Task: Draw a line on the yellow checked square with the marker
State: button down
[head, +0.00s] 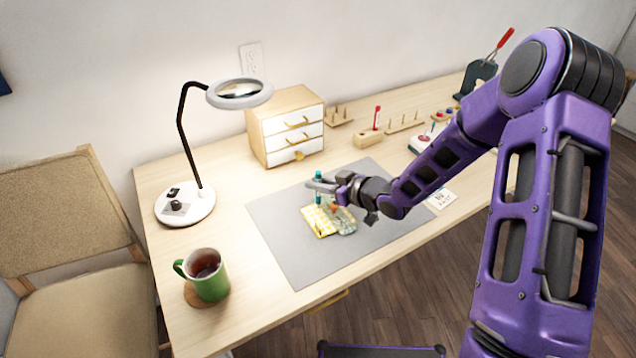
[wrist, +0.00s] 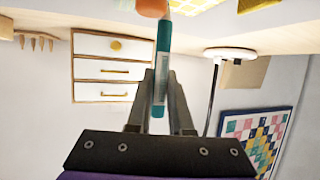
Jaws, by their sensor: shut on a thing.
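The yellow checked square (head: 317,222) lies on the grey mat (head: 280,240), and its edge shows at the top of the wrist view (wrist: 188,4). My gripper (head: 320,186) is above the square's far side, shut on the teal marker (wrist: 162,60). The marker stands roughly upright between the fingers, and its upper end (head: 318,175) shows above them in the head view. An orange rounded thing (wrist: 153,8) is at the marker's lower end in the wrist view. Whether the marker's tip touches the square cannot be told.
A grey-green patterned square (head: 344,222) lies beside the yellow one. A white-fronted drawer box (head: 288,128), a lamp (head: 185,205) and a green mug (head: 209,283) stand around the mat. The mat's left and front parts are clear.

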jog(key=shift+s+d, duration=0.6)
jog(key=shift+s, duration=0.4)
jog(key=shift+s+d, duration=0.6)
jog(key=shift+s, duration=0.35)
jog(key=shift+s+d, duration=0.6)
jog(key=shift+s, duration=0.4)
dwell(3.4)
jog(key=shift+r+p, duration=0.35)
jog(key=shift+p, duration=0.15)
dwell(0.6)
jog(key=shift+r+p, duration=1.85)
jog(key=shift+r, duration=0.3)
